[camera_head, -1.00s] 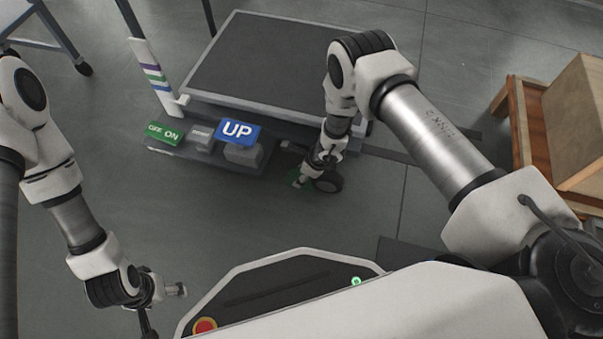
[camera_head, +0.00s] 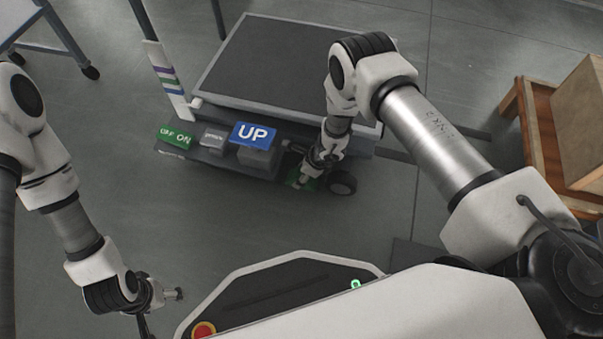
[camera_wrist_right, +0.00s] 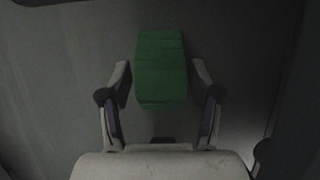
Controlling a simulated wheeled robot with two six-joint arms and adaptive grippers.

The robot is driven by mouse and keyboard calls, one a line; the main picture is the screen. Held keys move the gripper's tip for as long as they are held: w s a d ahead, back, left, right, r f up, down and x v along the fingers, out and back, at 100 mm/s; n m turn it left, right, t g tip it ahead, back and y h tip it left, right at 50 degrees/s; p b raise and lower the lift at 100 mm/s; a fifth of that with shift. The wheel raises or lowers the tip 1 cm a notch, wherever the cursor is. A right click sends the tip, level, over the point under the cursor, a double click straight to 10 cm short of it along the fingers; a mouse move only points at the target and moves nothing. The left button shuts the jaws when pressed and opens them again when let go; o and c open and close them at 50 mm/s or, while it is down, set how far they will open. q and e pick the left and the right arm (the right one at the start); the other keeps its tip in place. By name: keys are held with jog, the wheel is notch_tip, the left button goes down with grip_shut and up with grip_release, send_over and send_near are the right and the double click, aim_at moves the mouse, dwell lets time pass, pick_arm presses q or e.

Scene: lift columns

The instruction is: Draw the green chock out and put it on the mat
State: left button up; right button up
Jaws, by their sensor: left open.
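The green chock (camera_head: 307,184) is on the floor just left of a black caster wheel (camera_head: 343,183), with a small gap between them. My left gripper (camera_head: 176,294) is open and empty over the floor at lower left, away from the chock. A dark flat patch (camera_head: 415,254), perhaps the mat, shows partly behind my right arm.
A platform lift (camera_head: 285,60) with a dark top stands behind the chock. Its front carries a blue UP pedal (camera_head: 254,133) and a green OFF/ON pedal (camera_head: 176,136). A wooden pallet with a box (camera_head: 585,130) is at right. Floor left of the chock is clear.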

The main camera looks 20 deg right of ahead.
dwell(0.3)
jog(key=v, duration=1.2)
